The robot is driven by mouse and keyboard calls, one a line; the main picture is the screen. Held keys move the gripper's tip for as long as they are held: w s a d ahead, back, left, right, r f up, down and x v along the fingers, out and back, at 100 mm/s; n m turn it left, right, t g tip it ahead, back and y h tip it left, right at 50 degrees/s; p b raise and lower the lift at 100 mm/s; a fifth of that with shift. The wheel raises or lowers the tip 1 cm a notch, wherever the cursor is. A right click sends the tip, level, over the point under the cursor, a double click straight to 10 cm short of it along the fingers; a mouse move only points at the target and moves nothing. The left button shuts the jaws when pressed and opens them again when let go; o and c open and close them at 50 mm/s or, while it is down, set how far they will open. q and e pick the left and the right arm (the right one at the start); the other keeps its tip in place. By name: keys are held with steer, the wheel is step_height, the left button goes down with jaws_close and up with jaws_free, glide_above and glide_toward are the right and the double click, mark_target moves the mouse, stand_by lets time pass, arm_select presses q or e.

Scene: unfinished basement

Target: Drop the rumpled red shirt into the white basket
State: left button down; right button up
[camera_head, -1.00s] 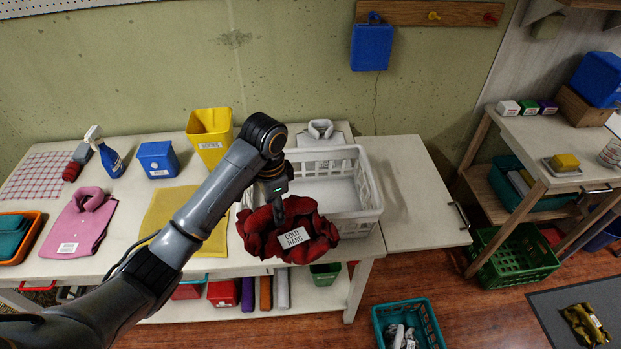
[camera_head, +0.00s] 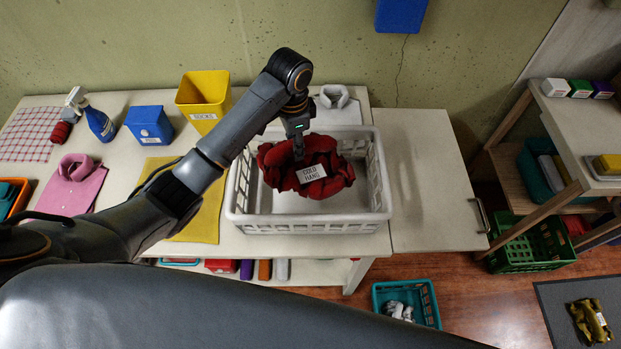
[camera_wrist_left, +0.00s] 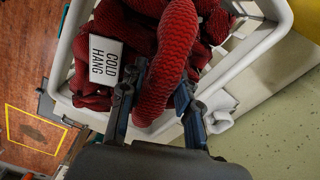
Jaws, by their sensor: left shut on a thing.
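The rumpled red shirt (camera_head: 322,172) carries a white tag reading "COLD HANG". It hangs from my left gripper (camera_head: 298,150) over the white basket (camera_head: 310,224), inside the outline of its rim as seen from the head. I cannot tell how far it is above the basket floor. In the left wrist view my left gripper (camera_wrist_left: 158,105) is shut on a fold of the red shirt (camera_wrist_left: 172,50), with the white basket's rim (camera_wrist_left: 245,50) around it. My right gripper is not in view.
The basket stands on the white table. A yellow cloth (camera_head: 200,215), a yellow bin (camera_head: 204,100), a blue box (camera_head: 149,125) and a spray bottle (camera_head: 100,122) are to its left. A folded light garment (camera_head: 336,105) lies behind it. The tabletop to its right (camera_head: 425,190) is clear.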

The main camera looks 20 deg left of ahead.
arm_select(q)
steer(key=shift+w+f, duration=0.25)
steer(key=shift+f, duration=0.85)
steer(key=shift+w+f, duration=0.2)
steer(key=shift+f, duration=0.45)
steer(key=shift+s, duration=0.1)
steer(key=c, duration=1.4)
jaws_free()
steer(key=o, duration=0.4)
steer(key=shift+o, duration=0.7)
steer(key=shift+r, duration=0.3)
step_height(320, 180, up, 11)
steer(key=shift+f, duration=0.1)
steer(key=shift+r, duration=0.35)
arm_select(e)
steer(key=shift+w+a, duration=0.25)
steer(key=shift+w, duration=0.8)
